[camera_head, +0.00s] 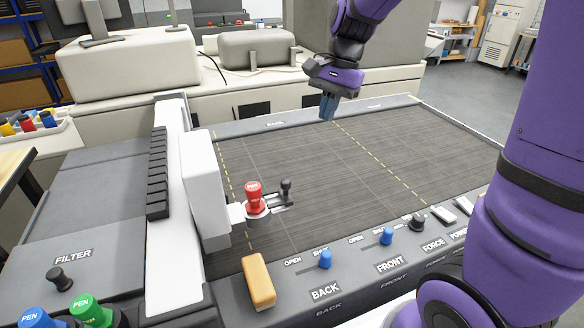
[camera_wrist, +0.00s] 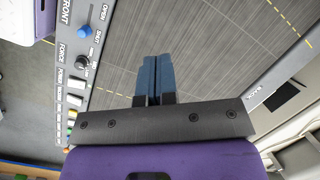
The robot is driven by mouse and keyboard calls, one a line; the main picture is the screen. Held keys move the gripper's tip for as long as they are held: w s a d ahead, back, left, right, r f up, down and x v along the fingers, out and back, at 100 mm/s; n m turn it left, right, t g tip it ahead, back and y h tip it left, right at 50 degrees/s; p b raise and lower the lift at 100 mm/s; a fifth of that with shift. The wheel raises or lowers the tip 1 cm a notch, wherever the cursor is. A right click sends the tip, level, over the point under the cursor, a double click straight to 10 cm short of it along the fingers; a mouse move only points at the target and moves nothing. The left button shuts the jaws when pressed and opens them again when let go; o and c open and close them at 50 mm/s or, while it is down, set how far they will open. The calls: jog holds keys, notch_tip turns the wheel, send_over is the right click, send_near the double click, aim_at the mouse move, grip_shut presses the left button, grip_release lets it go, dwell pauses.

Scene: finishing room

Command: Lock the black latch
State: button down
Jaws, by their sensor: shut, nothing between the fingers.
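A small black latch (camera_head: 286,188) with an upright knob sits on the pen carriage, just right of the red pen (camera_head: 254,197). Its exact lever position is too small to tell. My gripper (camera_head: 328,107) hangs fingers down over the far part of the dark plotter bed (camera_head: 370,160), behind and to the right of the latch, apart from it. In the wrist view my blue fingers (camera_wrist: 153,78) are together with nothing between them. The latch does not show in the wrist view.
A white carriage (camera_head: 205,180) stands left of the pen. The front panel has blue BACK (camera_head: 325,259) and FRONT (camera_head: 387,236) levers, a black FORCE knob (camera_head: 417,222) and a tan block (camera_head: 258,282). The bed between gripper and latch is clear.

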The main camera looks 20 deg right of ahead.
jog(key=w+f+m+g, duration=0.1)
jog(key=w+f+m, duration=0.1)
jog(key=w+f, duration=0.3)
send_near(278, 192)
jog(key=shift+s+d+f, duration=0.8)
jog(key=shift+d+f, duration=0.1)
jog(key=shift+f, duration=0.85)
jog(key=shift+a, duration=0.1)
jog(key=a, duration=0.4)
jog(key=shift+a, duration=0.15)
